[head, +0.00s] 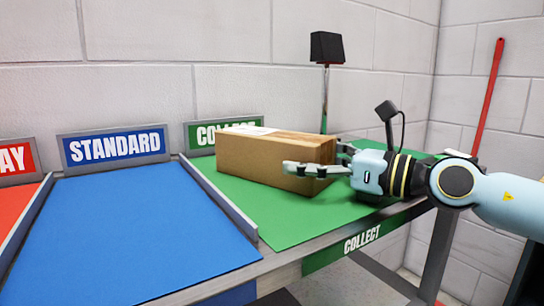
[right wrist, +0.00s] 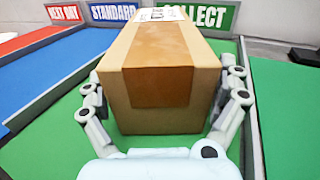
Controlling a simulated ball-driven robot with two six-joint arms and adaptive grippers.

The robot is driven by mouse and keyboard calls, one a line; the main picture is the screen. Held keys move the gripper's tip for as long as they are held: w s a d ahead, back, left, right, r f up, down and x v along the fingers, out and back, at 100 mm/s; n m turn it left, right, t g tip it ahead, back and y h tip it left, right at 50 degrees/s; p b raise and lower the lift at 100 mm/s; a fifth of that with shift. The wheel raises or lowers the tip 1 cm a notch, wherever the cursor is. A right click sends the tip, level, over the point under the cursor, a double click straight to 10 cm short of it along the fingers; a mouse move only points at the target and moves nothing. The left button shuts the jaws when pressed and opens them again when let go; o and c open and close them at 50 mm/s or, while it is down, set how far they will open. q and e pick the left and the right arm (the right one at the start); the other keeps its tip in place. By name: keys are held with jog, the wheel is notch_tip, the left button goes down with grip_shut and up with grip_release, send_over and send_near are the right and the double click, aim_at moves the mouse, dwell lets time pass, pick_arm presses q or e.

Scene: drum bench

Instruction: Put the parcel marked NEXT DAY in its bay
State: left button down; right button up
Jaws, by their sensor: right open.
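A brown cardboard parcel (head: 250,160) sits on the green COLLECT mat (head: 290,228). A white label (right wrist: 165,14) is on its top, too small to read. My right gripper (head: 316,158) is around the parcel's near end, one finger on each side. In the right wrist view its fingers (right wrist: 163,75) are open, beside the parcel's sides. I cannot tell whether they touch it. The NEXT DAY sign (right wrist: 63,13) stands behind the red bay (head: 14,208) at the left, partly cut off in the head view. My left gripper is not in view.
The blue STANDARD bay (head: 130,225) lies empty between the red and green bays. Low grey dividers (head: 218,200) separate the bays. The COLLECT sign (head: 203,134) is partly hidden by the parcel. A black-headed post (head: 326,48) stands behind the bench.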

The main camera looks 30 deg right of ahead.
jog(key=c, duration=1.4)
jog(key=shift+c, duration=0.2)
jog(key=shift+r, duration=0.1)
